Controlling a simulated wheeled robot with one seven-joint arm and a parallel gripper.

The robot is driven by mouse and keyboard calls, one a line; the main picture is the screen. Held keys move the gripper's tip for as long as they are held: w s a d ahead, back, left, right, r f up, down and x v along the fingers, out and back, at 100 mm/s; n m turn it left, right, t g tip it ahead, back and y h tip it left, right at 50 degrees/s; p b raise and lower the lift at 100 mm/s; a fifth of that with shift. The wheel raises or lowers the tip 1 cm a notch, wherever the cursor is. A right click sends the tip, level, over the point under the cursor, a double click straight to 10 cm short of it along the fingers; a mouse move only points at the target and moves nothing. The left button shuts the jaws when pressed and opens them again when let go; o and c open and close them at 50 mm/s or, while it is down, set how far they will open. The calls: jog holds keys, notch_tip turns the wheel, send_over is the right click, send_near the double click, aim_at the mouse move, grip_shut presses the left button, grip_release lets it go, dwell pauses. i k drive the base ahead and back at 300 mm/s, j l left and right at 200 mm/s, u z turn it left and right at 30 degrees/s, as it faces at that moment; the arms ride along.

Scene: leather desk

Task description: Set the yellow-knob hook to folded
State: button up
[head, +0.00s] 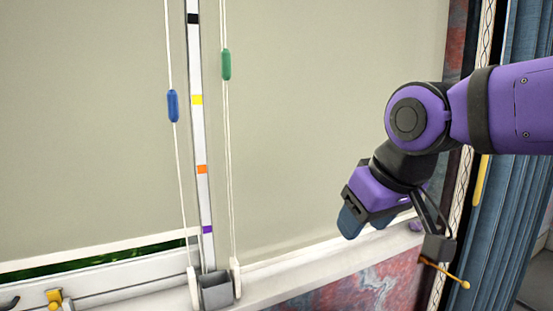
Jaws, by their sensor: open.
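A thin golden-yellow rod with a round yellow knob, which looks like the yellow-knob hook (464,284), sticks out at the lower right. It points right and slightly down, beside the red-and-blue marbled wall. Its inner end is partly hidden by a dark block on my arm. My gripper (366,224) is open and empty, pointing down in front of the blind's lower right part. It appears above and to the left of the knob, apart from it. I cannot tell the depth between them.
A pale blind (320,120) fills the back, with cords carrying a blue toggle (173,106) and a green toggle (226,65). A grey box (216,290) and yellow latch (54,297) are at the bottom. A blue curtain (522,190) hangs right.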

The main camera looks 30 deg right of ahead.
aim_at(465, 285)
jog(key=k+l, duration=0.1)
jog(key=l, duration=2.05)
jog(key=k+l, duration=0.15)
jog(key=l, duration=0.9)
jog(key=k+l, duration=0.1)
jog(key=l, duration=1)
